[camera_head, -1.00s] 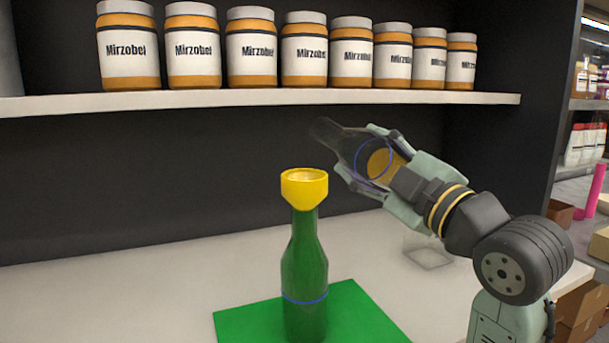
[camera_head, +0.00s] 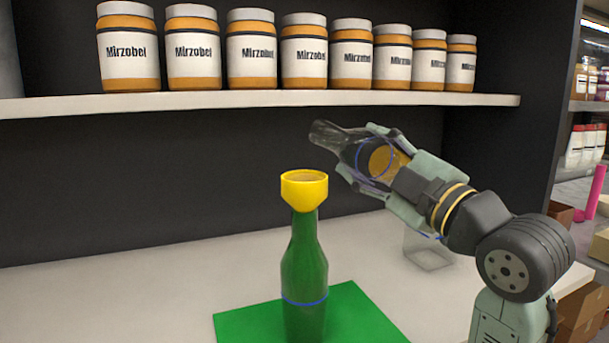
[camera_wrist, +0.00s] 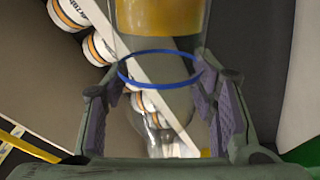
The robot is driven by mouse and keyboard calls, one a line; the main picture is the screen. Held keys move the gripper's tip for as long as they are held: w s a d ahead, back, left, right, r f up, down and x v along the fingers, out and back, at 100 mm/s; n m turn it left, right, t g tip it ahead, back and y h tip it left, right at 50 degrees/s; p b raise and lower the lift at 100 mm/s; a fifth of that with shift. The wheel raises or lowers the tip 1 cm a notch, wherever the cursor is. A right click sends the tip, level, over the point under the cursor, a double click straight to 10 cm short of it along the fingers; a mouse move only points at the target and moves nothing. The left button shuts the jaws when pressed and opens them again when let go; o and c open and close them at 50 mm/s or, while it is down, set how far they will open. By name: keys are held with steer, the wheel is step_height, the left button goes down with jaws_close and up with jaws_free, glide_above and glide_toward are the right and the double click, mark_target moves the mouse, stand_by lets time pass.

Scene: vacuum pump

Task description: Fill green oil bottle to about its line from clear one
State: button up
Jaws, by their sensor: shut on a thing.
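The green bottle (camera_head: 304,262) stands upright on a green mat (camera_head: 362,320), with a blue line round its lower body. A yellow funnel (camera_head: 304,190) sits in its mouth. My gripper (camera_head: 378,160) is shut on the clear bottle (camera_head: 340,136), above and right of the funnel. The clear bottle is tilted with its neck up and left, its mouth apart from the funnel. Amber oil shows at its base end. In the wrist view the clear bottle (camera_wrist: 158,55) is between my fingers (camera_wrist: 165,110), with a blue ring and amber oil. The level in the green bottle cannot be made out.
A shelf (camera_head: 250,98) with several Mirzobel jars (camera_head: 304,52) runs above the counter (camera_head: 120,290). A clear glass container (camera_head: 428,250) stands on the counter behind my arm. The counter left of the mat is clear.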

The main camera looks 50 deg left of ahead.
mark_target(373, 142)
steer(key=shift+w+r+n+g, duration=0.1)
steer(key=shift+r+n+g, duration=0.2)
steer(key=shift+r+n, duration=0.35)
stand_by(1.2)
